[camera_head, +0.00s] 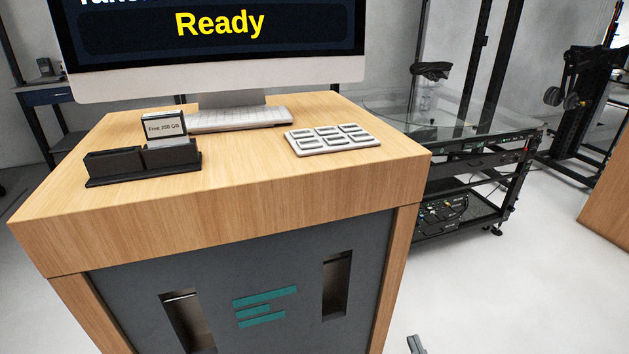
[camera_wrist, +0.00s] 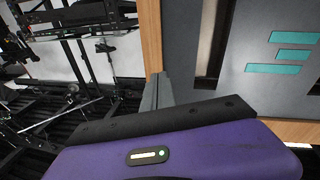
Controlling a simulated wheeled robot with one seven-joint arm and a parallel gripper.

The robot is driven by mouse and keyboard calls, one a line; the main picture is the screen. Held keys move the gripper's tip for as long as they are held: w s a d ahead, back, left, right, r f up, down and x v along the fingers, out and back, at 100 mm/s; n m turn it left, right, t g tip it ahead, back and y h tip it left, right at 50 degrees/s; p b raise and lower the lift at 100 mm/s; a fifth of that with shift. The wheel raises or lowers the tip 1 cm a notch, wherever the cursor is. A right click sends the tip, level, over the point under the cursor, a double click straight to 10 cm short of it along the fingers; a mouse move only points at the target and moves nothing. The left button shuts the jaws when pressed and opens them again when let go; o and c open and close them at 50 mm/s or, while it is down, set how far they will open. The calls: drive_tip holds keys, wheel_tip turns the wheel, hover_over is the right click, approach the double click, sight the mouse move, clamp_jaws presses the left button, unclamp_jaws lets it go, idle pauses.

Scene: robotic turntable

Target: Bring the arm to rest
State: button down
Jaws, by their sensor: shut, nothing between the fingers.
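My gripper (camera_wrist: 158,80) shows in the wrist view as two grey fingers held together, with nothing between them. Behind them is its purple and black body (camera_wrist: 190,145) with a small lit indicator. The fingers point toward the wooden edge of the desk (camera_wrist: 152,35) and its grey front panel; I cannot tell the exact gap. In the head view only a small grey tip (camera_head: 415,344) shows at the bottom edge, right of the desk; the rest of my arm is out of frame.
The wooden desk (camera_head: 230,190) holds a monitor (camera_head: 230,82) reading "Ready", a keyboard (camera_head: 230,118), a black holder (camera_head: 120,165) with a labelled white card, and a grey tray (camera_head: 333,150). A glass-topped turntable rig (camera_head: 445,125) stands right behind. Floor right of the desk is clear.

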drive_tip(key=s+r+m+g+h, duration=0.1)
drive_tip(key=s+r, duration=0.3)
drive_tip(key=s, duration=0.8)
drive_tip(key=s+a+r+m+g+p, duration=0.1)
drive_tip(key=s+r, duration=0.3)
drive_tip(key=s, duration=0.7)
drive_tip(key=s+r+m+g+h, duration=0.1)
drive_tip(key=s+r, duration=0.3)
drive_tip(key=s, duration=0.8)
drive_tip(key=shift+s+a+r+m+g+h+p, duration=0.2)
drive_tip(key=shift+s+m+g+h+p, duration=0.15)
drive_tip(key=shift+g, duration=0.25)
